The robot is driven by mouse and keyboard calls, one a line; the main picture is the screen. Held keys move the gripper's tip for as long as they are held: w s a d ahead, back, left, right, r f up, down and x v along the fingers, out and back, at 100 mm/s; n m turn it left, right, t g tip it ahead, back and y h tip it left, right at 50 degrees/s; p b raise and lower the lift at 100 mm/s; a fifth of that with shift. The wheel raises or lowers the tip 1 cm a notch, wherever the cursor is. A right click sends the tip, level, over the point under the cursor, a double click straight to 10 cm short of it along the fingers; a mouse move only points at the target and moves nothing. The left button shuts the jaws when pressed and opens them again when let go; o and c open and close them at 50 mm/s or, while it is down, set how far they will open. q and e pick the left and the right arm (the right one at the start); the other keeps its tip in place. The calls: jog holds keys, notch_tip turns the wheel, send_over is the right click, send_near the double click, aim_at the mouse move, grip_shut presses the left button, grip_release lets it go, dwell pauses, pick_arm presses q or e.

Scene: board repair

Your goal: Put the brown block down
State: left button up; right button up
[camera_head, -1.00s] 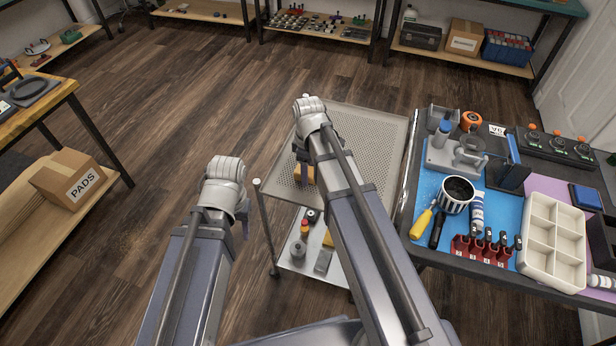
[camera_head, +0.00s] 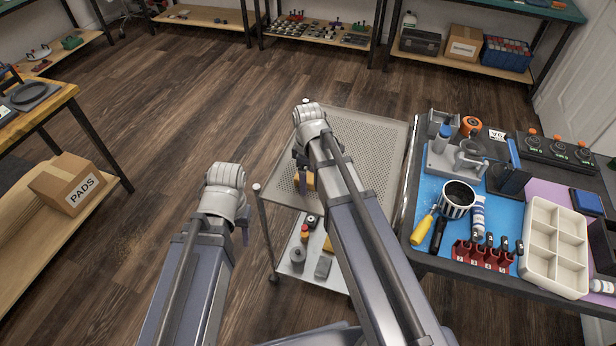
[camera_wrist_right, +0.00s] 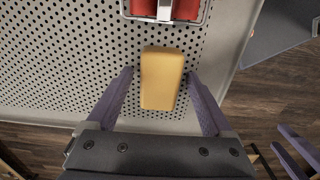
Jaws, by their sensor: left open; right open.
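The brown block, yellowish tan in colour (camera_wrist_right: 161,78), lies on the perforated grey top of a cart (camera_head: 372,145), near its edge. In the head view only a part of the block (camera_head: 310,181) shows beside my right arm. My right gripper (camera_wrist_right: 160,85) is open. In the right wrist view its purple fingers stand apart on both sides of the block's near end, with gaps on each side. My left gripper (camera_head: 246,228) hangs empty left of the cart, largely hidden behind its own wrist.
A metal tray with red cylinders (camera_wrist_right: 180,10) sits just beyond the block. The cart's lower shelf (camera_head: 296,266) holds several small items. A crowded workbench (camera_head: 408,240) stands right of the cart. Open wooden floor lies to the left.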

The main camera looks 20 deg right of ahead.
aim_at(308, 177)
notch_tip(308, 177, up, 12)
jog(key=p, duration=1.2)
pick_arm(q)
notch_tip(308, 177, up, 12)
pick_arm(e)
jog(key=s+a+m+h, duration=0.1)
jog(key=s+a+m, duration=0.6)
jog(key=s+a, duration=0.3)
jog(key=s, duration=0.4)
jog(key=shift+s+a+r, duration=0.15)
jog(key=shift+a+r, duration=0.05)
jog(key=shift+a, duration=0.05)
pick_arm(q)
jog(key=shift+r, duration=0.1)
